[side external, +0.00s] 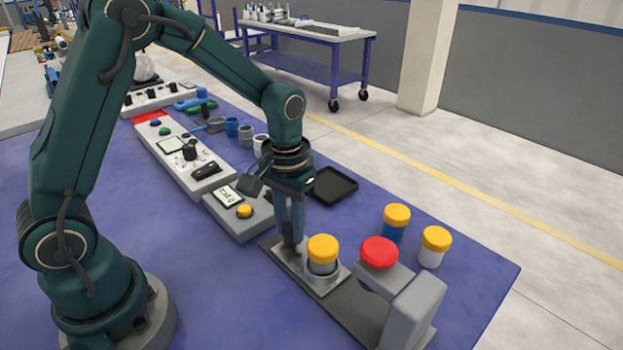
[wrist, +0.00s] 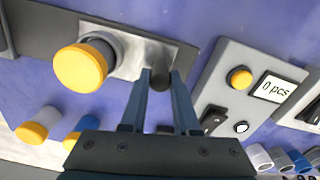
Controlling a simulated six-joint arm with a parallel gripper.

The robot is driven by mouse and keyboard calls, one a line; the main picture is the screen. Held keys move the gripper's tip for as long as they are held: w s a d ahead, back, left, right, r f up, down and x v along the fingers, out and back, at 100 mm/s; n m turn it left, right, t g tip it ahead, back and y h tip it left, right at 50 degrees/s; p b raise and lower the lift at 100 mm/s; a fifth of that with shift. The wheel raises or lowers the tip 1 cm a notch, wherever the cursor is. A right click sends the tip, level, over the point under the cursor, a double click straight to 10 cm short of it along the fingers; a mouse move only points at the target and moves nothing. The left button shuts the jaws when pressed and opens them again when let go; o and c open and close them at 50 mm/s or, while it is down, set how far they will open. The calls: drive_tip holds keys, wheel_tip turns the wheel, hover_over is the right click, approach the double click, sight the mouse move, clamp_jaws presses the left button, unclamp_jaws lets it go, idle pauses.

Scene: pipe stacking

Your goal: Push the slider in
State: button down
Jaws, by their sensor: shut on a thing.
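The slider is a metal plate (side external: 293,267) on a dark rail (side external: 352,312). It carries a round holder (side external: 322,275) with a yellow-capped pipe (side external: 322,250) standing in it. In the wrist view the plate (wrist: 148,52), the yellow cap (wrist: 80,66) and a dark knob (wrist: 161,80) show. My gripper (side external: 291,240) is down at the plate's near-arm end. In the wrist view my gripper (wrist: 161,78) has its two fingers on either side of the knob, shut on it. The holder lies between my gripper and the grey press with a red cap (side external: 379,252).
The grey press block (side external: 415,308) stands at the rail's right end. Two yellow-capped pipes, one blue (side external: 396,222) and one white (side external: 433,247), stand behind it. A counter box (side external: 240,211) reading "0 pcs" in the wrist view and a black tray (side external: 333,186) are close to my gripper.

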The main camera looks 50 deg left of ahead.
sight(333, 251)
drive_tip(key=d, duration=1)
drive_tip(key=c, duration=0.7)
unclamp_jaws()
drive_tip(key=shift+o, duration=0.2)
drive_tip(key=shift+a, duration=0.1)
drive_tip(key=shift+r, duration=0.15)
wheel_tip(333, 251, up, 5)
drive_tip(key=shift+f, duration=0.1)
